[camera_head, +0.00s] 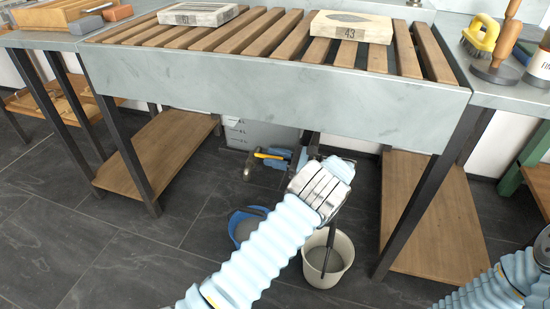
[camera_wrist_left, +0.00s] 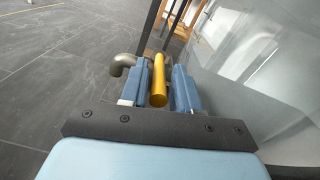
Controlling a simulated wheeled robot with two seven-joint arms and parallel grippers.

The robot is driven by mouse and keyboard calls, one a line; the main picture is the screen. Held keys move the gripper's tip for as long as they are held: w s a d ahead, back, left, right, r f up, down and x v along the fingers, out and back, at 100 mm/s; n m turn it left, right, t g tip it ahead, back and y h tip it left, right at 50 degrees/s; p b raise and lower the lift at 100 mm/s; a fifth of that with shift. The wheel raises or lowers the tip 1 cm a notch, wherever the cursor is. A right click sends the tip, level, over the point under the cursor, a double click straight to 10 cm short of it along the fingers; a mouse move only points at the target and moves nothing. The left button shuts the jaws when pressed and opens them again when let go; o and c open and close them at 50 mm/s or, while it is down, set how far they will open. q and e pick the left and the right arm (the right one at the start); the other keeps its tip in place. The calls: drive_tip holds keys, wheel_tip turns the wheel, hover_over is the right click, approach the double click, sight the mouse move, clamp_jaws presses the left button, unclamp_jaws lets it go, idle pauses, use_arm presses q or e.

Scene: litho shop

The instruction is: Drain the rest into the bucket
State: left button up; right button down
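My left gripper (camera_head: 278,158) reaches under the grey sink trough (camera_head: 270,92). In the left wrist view its two blue fingers (camera_wrist_left: 158,88) lie on either side of a yellow lever handle (camera_wrist_left: 158,80). Whether they press on it cannot be made out. The yellow lever (camera_head: 268,155) also shows in the head view, by a grey bent pipe (camera_head: 248,172); the pipe end shows in the wrist view (camera_wrist_left: 121,66). A blue bucket (camera_head: 236,222) with grey contents stands on the floor, partly hidden by my left arm. My right arm shows at the lower right; its gripper is out of view.
A cream bucket (camera_head: 345,262) holding a dark stick stands right of the blue one. Dark table legs (camera_head: 430,205) and low wooden shelves (camera_head: 435,215) flank the space. Two stones (camera_head: 350,27) lie on the slats above. Dark floor tiles (camera_head: 60,235) are clear at the left.

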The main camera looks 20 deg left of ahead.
use_arm(q)
drive_tip(key=shift+o, duration=0.5)
drive_tip(key=w+d+b, duration=0.1)
drive_tip(key=d, duration=1.2)
drive_tip(key=shift+w+d, duration=0.35)
drive_tip(key=shift+d, duration=0.05)
